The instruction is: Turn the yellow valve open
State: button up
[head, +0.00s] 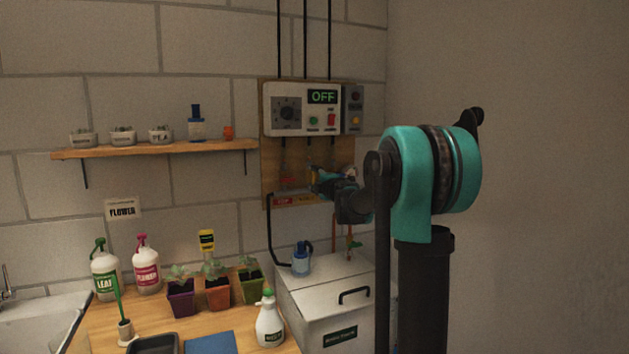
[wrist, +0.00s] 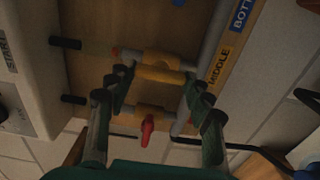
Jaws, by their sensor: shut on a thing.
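The yellow valve (wrist: 160,74) is on a pipe on the wooden board, between my fingertips in the wrist view. My gripper (wrist: 158,82) is shut on it, with one dark green finger at each end of the yellow part. In the head view my gripper (head: 322,182) is at the lower part of the board, and my arm hides the yellow valve there. How far the valve is turned I cannot tell.
A red valve handle (wrist: 147,130) is close beside my fingers. A label strip (wrist: 226,62) reads MIDDLE. The control box (head: 302,109) above shows OFF. A white chest (head: 325,290) stands below; seedling pots (head: 217,292) are on the bench to the left.

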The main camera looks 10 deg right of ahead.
dwell(0.5)
jog(key=o, duration=1.1)
jog(key=shift+o, duration=0.2)
jog(key=v, duration=1.2)
